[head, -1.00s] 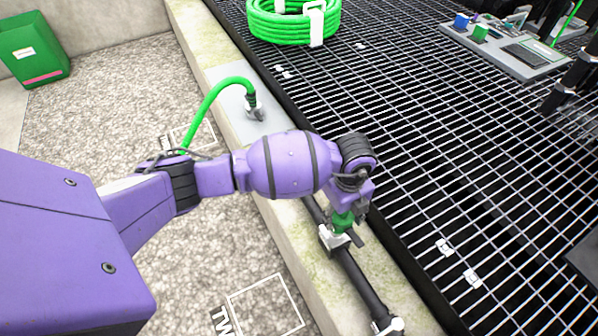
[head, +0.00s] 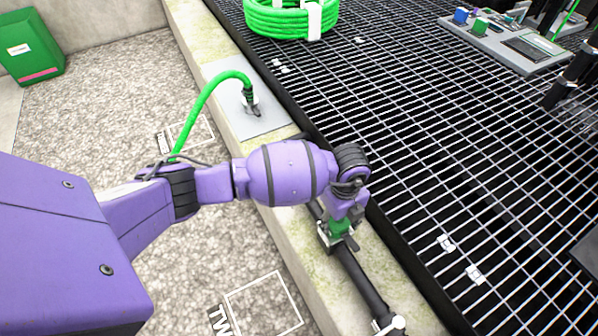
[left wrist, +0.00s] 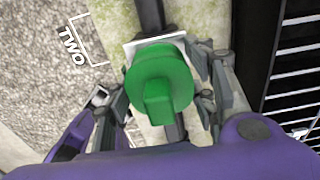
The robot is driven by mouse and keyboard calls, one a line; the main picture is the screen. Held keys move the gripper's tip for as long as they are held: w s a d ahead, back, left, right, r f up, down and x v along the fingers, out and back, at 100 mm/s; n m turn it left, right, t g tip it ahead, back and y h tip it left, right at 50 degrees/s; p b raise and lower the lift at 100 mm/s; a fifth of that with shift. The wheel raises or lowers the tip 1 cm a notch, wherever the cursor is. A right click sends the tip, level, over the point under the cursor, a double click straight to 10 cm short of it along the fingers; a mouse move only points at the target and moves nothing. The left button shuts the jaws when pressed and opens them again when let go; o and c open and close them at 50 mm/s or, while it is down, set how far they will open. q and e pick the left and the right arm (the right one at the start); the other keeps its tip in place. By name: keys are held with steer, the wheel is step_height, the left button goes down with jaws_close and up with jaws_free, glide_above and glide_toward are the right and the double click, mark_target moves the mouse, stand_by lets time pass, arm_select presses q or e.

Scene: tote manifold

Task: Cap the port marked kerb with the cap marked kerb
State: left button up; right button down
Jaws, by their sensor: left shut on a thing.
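My left gripper (head: 339,243) is shut on a green cap (head: 340,227), with its fingers pointing down at the black pipe (head: 360,280) along the pale kerb. In the left wrist view, the round green cap (left wrist: 160,75) with its raised grip bar sits between the two fingers (left wrist: 160,110). A white square plate (left wrist: 132,46) on the pipe shows behind the cap, which covers most of it. I cannot tell whether the cap is seated or just above. I can read no kerb marking. My right gripper is not in view.
Another white fitting (head: 389,325) sits lower on the pipe. A green hose (head: 205,100) arches to a grey plate (head: 240,110) on the kerb. Dark grating (head: 450,150) lies to the right, with a green hose coil (head: 290,18). A green bin (head: 30,50) stands far left.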

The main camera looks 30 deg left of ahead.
arm_select(q)
steer(key=o, duration=1.3)
steer(key=shift+w+d+r, duration=0.1)
steer(key=shift+w+r, duration=0.05)
steer(key=shift+o, duration=0.2)
step_height(320, 180, up, 12)
steer(key=shift+c, duration=0.3)
